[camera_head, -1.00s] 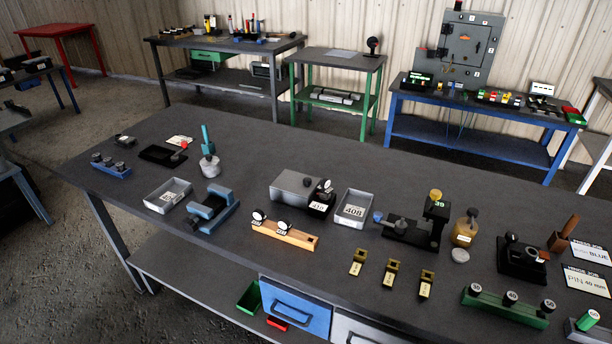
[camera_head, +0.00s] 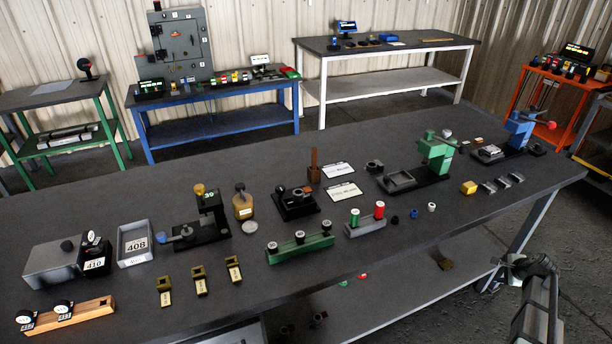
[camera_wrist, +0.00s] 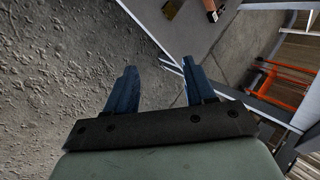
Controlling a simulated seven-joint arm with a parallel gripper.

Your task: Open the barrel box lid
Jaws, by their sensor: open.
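No box in view is clearly marked as the barrel box, and I cannot tell which one it is. A closed-looking grey box (camera_head: 50,268) sits at the left of the long dark bench in the head view, with a small dark round piece on or beside it. A black block labelled 410 (camera_head: 95,255) stands against its right side. In the wrist view my gripper (camera_wrist: 158,68) is open, with nothing between its blue fingers. It points over the floor and a bench edge. In the head view my arm (camera_head: 538,305) is at the lower right, off the bench's front edge.
An open grey tray labelled 408 (camera_head: 135,243) is right of the box. A wooden rail (camera_head: 66,314) lies in front. Several fixtures, including a green press (camera_head: 436,150) and a blue press (camera_head: 520,130), crowd the bench. A lower shelf (camera_head: 400,285) runs beneath.

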